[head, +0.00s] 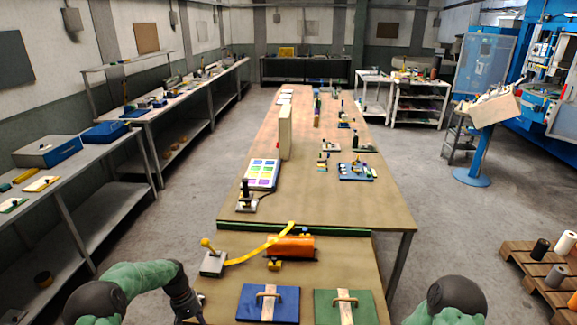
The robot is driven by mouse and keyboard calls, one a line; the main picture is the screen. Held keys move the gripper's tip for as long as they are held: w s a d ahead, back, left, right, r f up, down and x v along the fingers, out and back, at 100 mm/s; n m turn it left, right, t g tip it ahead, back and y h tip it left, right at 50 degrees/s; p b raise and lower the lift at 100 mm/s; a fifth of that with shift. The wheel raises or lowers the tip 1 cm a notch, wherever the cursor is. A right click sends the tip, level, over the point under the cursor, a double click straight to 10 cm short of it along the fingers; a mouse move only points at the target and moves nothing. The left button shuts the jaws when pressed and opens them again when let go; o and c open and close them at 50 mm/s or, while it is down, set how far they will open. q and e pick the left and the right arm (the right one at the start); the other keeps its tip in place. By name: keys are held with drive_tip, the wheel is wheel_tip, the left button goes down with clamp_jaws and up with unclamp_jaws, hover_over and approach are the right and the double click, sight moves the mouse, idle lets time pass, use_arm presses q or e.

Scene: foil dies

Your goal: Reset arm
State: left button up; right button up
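My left arm (140,277) comes in at the bottom left, bent over the table's left edge. Its dark end, where my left gripper (190,308) appears to be, runs down to the bottom edge of the view; I cannot make out its fingers. Of my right arm (450,297) only a green and black part shows at the bottom right; its gripper is out of view. A blue plate (248,309) and a green plate (325,312), each with a wooden strip and handle on top, lie on the near table between the arms.
Behind the plates lie an orange roll (291,247), a yellow strip (258,250) and a grey block (213,263) with a yellow knob. A long table (335,212) beyond carries a white upright panel (285,132), a coloured chart (262,174) and small fixtures. A pallet (530,268) with rolls stands right.

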use_arm(q)
drive_tip(key=s+d+f+m+t+b, duration=0.15)
drive_tip(key=s+d+f+b, duration=0.25)
drive_tip(key=s+d+f, duration=0.75)
drive_tip(key=s+d+f+m+b, duration=0.1)
drive_tip(key=s+d+f, duration=0.2)
drive_tip(key=s, duration=0.4)
drive_tip(key=s+d+f+m+t+b, duration=0.1)
drive_tip(key=s+d+f, duration=0.3)
drive_tip(key=s, duration=0.4)
drive_tip(key=shift+d+h+b, duration=0.35)
drive_tip(key=shift+h+b, duration=0.05)
drive_tip(key=shift+b, duration=0.3)
drive_tip(key=shift+t, duration=0.25)
